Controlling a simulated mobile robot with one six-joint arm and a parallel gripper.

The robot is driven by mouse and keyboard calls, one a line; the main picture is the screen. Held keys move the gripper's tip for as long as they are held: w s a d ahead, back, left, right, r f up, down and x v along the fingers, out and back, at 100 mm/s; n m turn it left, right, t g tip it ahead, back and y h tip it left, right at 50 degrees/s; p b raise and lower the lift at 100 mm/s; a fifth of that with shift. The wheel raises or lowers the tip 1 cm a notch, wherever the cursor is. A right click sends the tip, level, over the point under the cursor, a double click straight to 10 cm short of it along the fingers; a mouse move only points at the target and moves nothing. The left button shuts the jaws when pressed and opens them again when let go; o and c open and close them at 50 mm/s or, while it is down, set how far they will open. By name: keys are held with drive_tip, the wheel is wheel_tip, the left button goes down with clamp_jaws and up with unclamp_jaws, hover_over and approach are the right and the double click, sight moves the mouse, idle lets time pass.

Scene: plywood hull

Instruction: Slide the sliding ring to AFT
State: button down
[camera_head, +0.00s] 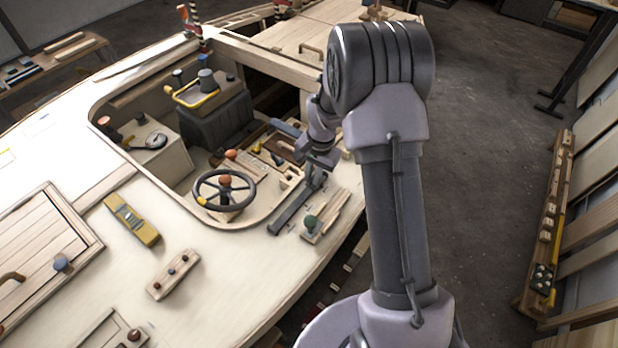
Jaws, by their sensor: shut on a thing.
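A dark grey rail (292,212) lies along the side deck, to the right of the steering wheel. My gripper (317,178) is over the far end of this rail, pointing down. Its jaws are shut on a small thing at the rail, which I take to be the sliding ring. The ring itself is mostly hidden by the jaws and too small to make out clearly. No AFT lettering is readable in this view.
The steering wheel (224,190) stands left of the rail. A yellow level (132,221) and a wooden knob strip (173,275) lie on the foredeck. A dark seat (215,120) stands in the cockpit.

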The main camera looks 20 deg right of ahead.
drive_tip(key=shift+w+d+r, duration=0.1)
drive_tip(key=shift+w+d, duration=0.05)
drive_tip(key=c, duration=1.5)
unclamp_jaws()
drive_tip(key=shift+d, duration=0.15)
wheel_tip(320, 180, up, 17)
drive_tip(key=s+d+p, duration=0.1)
drive_tip(key=p, duration=0.4)
drive_tip(key=shift+s+d+p, duration=0.15)
drive_tip(key=shift+s+p, duration=0.15)
drive_tip(key=shift+s, duration=0.05)
drive_tip(key=shift+r, duration=0.15)
